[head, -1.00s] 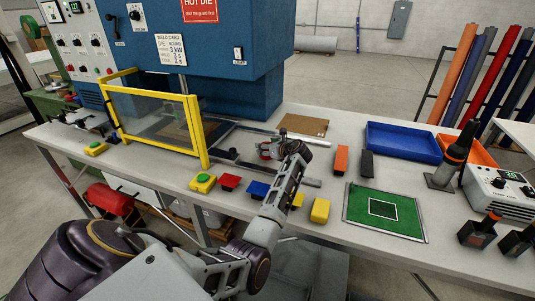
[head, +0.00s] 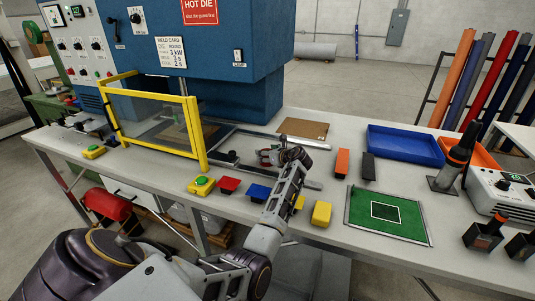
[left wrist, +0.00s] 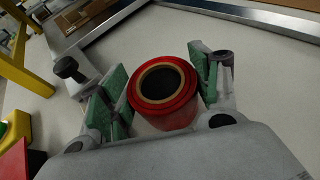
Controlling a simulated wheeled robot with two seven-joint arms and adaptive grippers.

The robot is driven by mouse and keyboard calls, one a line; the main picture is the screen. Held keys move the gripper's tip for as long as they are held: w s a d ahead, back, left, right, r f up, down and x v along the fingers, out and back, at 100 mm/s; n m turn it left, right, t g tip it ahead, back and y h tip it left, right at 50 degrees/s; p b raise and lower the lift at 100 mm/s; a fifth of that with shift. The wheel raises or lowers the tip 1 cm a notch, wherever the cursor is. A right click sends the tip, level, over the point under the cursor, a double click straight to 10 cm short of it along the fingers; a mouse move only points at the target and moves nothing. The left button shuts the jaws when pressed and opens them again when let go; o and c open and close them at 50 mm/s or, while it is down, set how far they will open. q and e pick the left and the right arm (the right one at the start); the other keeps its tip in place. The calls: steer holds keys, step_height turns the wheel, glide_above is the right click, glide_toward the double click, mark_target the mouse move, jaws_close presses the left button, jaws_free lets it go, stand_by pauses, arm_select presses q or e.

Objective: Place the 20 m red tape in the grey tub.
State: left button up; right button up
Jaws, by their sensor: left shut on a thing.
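The red tape (left wrist: 163,95) is a roll with a tan core and a dark centre, seen from above in the left wrist view. My left gripper (left wrist: 163,88) is shut on it, with a green pad at each side of the roll. In the head view my left gripper (head: 270,156) is over the bench, right of the yellow guard, and only a bit of red shows at its fingers. The length marking on the tape cannot be read. I cannot make out a grey tub for certain. My right gripper is not in view.
The yellow-framed guard (head: 203,135) stands close on the left. A blue tray (head: 405,143) and an orange tray (head: 484,152) are at the right. Coloured blocks line the front edge near the yellow block (head: 321,213). A green mat (head: 408,220) lies front right.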

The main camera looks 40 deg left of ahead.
arm_select(q)
steer(key=o, duration=1.1)
steer(key=shift+r, duration=0.1)
steer(key=v, duration=1.2)
steer(key=shift+o, duration=0.7)
